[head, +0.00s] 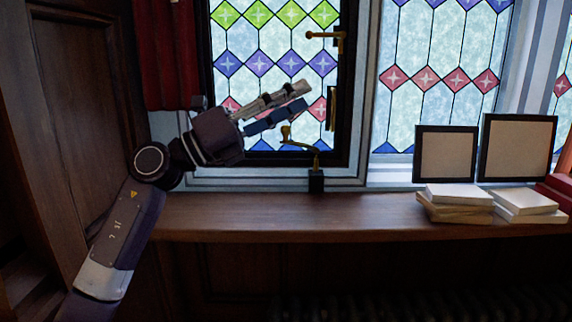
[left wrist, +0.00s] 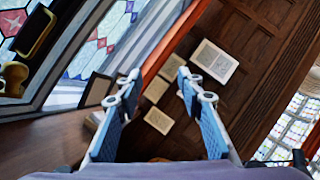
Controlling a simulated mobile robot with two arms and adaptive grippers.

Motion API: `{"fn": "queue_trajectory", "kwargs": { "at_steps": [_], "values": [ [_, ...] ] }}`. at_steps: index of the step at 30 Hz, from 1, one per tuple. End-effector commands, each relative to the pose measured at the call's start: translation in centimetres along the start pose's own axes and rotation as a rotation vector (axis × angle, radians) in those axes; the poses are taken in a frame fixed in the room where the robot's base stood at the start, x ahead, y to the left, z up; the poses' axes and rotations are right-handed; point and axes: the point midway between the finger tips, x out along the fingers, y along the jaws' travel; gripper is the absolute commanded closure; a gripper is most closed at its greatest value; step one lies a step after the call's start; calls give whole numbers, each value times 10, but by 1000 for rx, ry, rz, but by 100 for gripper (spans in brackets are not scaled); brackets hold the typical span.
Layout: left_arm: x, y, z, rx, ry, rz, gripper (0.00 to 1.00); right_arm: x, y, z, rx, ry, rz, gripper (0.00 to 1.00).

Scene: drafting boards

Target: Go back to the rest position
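My left gripper (head: 304,95) is raised in front of the dark-framed stained-glass window (head: 257,14), above the wooden sill (head: 270,215). Its two fingers point to the right and slightly up. In the left wrist view the fingers of this gripper (left wrist: 159,74) are spread apart with nothing between them. In the head view they overlap part of the glass and the red diamonds. My right gripper does not show in the head view, and I cannot make it out in the left wrist view.
A brass handle (head: 325,36) sits on the window frame. A brass lever (head: 299,143) stands on a black block (head: 316,181) below my gripper. Books (head: 458,195) and two framed panels (head: 446,153) stand at the right. The sill's middle is clear. A wooden panel (head: 85,120) is at the left.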

Motion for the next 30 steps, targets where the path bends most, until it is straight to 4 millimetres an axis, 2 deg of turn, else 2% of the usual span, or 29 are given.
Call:
{"fn": "queue_trajectory", "kwargs": {
  "at_steps": [5,8,13,17,21,23,27,30],
  "values": [
    [-37,22,3,-243,-276,-75,65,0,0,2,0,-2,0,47],
    [-68,43,7,-387,-442,-90,65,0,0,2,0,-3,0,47],
    [-134,91,-1,-637,-727,-67,65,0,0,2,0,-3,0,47],
    [-194,136,-24,-831,-947,-7,65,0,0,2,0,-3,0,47],
    [-261,180,-68,-1030,-1169,92,65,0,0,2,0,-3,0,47],
    [-288,196,-91,-1107,-1256,144,65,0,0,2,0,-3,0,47],
    [-348,224,-156,-1278,-1443,281,65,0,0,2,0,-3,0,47],
    [-387,234,-207,-1391,-1563,393,65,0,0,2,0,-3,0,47]
  ]
}}
